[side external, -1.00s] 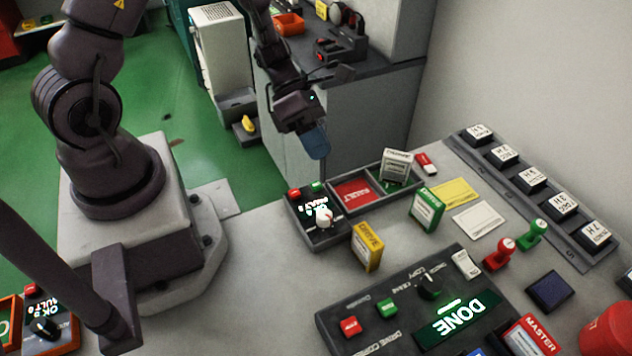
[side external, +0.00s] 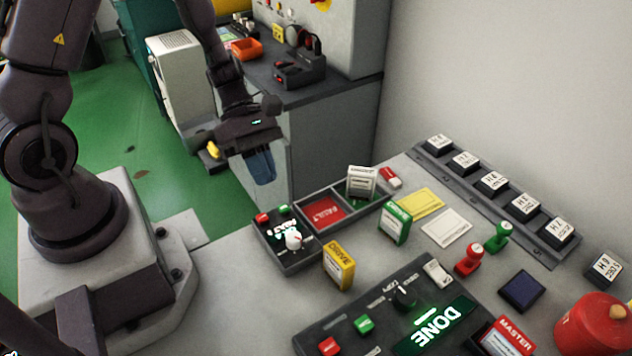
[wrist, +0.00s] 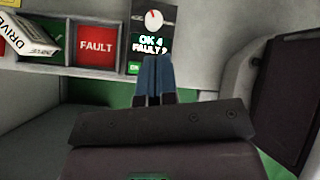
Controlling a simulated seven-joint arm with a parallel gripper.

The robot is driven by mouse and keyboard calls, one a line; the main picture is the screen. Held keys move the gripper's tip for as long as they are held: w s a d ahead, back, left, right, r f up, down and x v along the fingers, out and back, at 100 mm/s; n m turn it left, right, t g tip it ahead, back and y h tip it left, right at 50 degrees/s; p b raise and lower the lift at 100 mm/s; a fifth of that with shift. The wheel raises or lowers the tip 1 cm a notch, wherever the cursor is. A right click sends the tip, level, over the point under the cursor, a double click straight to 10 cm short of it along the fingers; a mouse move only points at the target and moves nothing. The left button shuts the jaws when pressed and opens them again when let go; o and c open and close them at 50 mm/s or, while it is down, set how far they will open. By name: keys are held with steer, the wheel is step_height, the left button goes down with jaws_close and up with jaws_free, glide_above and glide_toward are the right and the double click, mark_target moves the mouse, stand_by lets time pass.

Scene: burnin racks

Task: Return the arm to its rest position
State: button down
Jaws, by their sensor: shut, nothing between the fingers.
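My gripper (side external: 262,168) hangs in the air off the left edge of the grey bench, fingers pointing down. Its blue fingers are together with nothing between them; they also show in the wrist view (wrist: 157,62). In the wrist view the fingertips overlap the lower part of the small tester panel (wrist: 150,18), which reads OK 4, FAULT 9. In the side view this panel (side external: 290,256) is at the bench edge, apart from my gripper.
A tray with a red FAULT compartment (side external: 324,212) holds a white drive (side external: 361,182) at its far end. A yellow drive (side external: 339,266) and a green drive (side external: 395,222) stand on the bench. The DONE console (side external: 436,326) is in front. A counter (side external: 285,100) stands behind my gripper.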

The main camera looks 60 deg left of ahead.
steer(key=s+r+m+t+y, duration=0.3)
steer(key=s+r+m+y, duration=0.1)
steer(key=r+m, duration=0.7)
steer(key=s+r+m+t+y, duration=0.2)
steer(key=s+r+m+y, duration=0.1)
steer(key=r+m, duration=0.8)
steer(key=shift+s+a+r+t+y, duration=0.4)
steer(key=shift+r+y, duration=0.15)
steer(key=shift+y, duration=0.15)
